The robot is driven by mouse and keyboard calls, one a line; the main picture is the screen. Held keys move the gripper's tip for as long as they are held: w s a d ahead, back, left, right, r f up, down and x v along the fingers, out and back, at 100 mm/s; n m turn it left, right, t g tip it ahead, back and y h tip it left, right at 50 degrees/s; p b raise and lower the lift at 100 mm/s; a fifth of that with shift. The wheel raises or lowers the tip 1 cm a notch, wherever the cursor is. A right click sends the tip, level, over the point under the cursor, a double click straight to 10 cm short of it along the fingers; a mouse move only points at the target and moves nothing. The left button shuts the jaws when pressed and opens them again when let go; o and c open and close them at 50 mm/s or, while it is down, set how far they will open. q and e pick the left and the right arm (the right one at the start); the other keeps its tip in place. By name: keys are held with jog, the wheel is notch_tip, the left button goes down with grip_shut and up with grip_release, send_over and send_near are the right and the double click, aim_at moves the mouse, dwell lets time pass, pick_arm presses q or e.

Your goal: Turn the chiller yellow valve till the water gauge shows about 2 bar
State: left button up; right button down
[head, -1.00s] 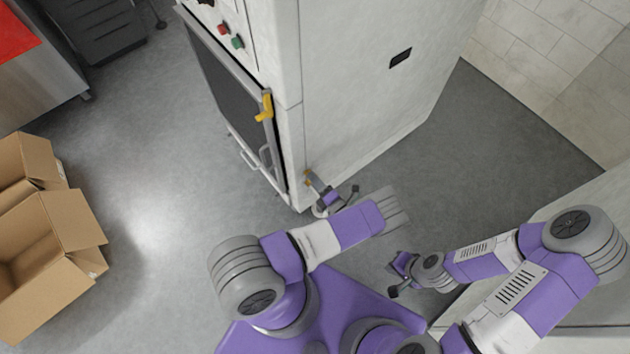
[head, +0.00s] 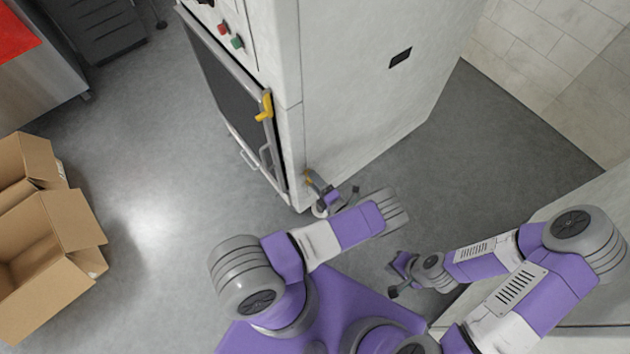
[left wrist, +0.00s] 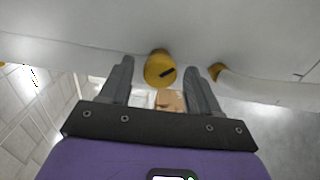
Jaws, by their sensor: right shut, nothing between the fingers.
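The yellow valve (left wrist: 159,70) is a round knob with a dark slot-like mark, on the pale wall of the chiller (head: 350,95). In the left wrist view it lies between the two fingers of my left gripper (left wrist: 158,72), which are apart with a gap on each side. In the head view my left gripper (head: 314,182) is at the cabinet's lower front corner, beside a small yellow part (head: 308,178). My right gripper (head: 393,277) is shut and empty, low above the floor, away from the chiller. The water gauge is not visible in either view.
A second yellow part (left wrist: 216,72) sits right of the valve in the left wrist view. The cabinet's front has a yellow handle (head: 266,106) and a dark door. Open cardboard boxes (head: 60,235) stand at the left. The floor between is clear.

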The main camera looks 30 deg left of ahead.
pick_arm(q)
jog(key=v, duration=0.7)
jog(key=shift+d+p, duration=0.25)
jog(key=shift+p, duration=0.2)
